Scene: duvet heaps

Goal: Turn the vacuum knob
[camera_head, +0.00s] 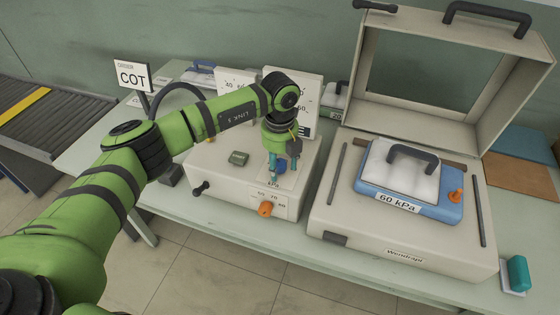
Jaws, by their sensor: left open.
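The orange vacuum knob (265,209) is on the front face of the cream vacuum unit (228,190), beside a scale plate (270,195) with printed numbers and kPa. My left gripper (283,168) points down over the front right of the unit's top, behind and above the orange knob and apart from it. Its fingers are open, with a small blue part (281,167) showing between or behind them; I cannot tell whether they touch it. My right gripper is out of view.
A black handle (201,188) sticks out at the unit's front left. Dial panels (305,92) stand behind, partly hidden by my arm. An open case (330,215) at right holds a blue-edged 60 kPa pack (440,208). A COT sign (132,75) stands at left.

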